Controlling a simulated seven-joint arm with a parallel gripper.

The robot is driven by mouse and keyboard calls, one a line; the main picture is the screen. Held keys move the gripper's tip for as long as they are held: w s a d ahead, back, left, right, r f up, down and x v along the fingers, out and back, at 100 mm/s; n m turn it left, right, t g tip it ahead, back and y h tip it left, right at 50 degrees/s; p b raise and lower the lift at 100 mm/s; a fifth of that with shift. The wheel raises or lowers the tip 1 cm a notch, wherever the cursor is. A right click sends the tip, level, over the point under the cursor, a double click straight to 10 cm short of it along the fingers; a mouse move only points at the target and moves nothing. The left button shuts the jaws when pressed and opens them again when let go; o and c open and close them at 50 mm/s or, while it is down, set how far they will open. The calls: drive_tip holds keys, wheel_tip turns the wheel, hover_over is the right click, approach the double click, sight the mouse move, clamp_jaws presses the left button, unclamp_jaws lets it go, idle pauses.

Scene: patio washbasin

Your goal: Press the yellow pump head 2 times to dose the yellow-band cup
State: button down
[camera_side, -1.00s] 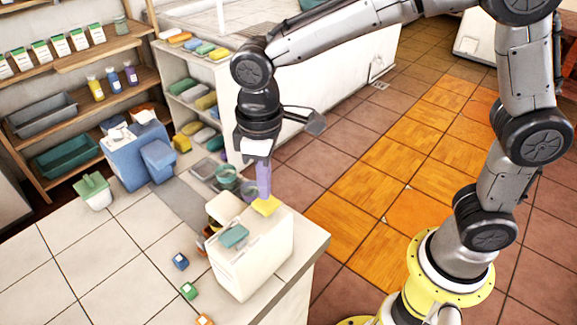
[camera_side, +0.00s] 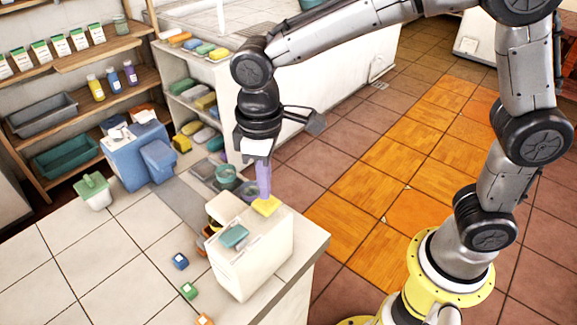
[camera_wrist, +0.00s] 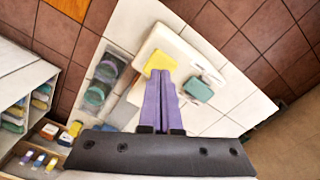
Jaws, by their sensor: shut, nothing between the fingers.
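The yellow pump head (camera_side: 268,206) is a flat pad on top of the white dispenser box (camera_side: 252,262), at its far right corner. It also shows in the wrist view (camera_wrist: 160,61). My gripper (camera_side: 264,196) points straight down over it with its purple fingers shut and empty. The fingertips (camera_wrist: 161,74) are at or just above the pad; I cannot tell whether they touch. A teal pump head (camera_side: 235,236) sits on the same box, nearer the side camera. I cannot make out a yellow-band cup; the area behind the box is partly hidden.
Small blue (camera_side: 180,261), green (camera_side: 189,291) and orange (camera_side: 204,320) blocks lie on the tiled counter left of the box. Round teal bowls (camera_side: 226,176) are behind it. A blue machine (camera_side: 137,158) stands at the back left. The counter's right edge is close to the box.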

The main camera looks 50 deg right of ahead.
drive_tip(key=shift+f, duration=0.1)
idle(0.5)
drive_tip(key=shift+f, duration=1.35)
drive_tip(key=shift+r, duration=1.45)
drive_tip(key=shift+f, duration=0.1)
drive_tip(key=shift+f, duration=1.35)
drive_tip(key=shift+r, duration=1.45)
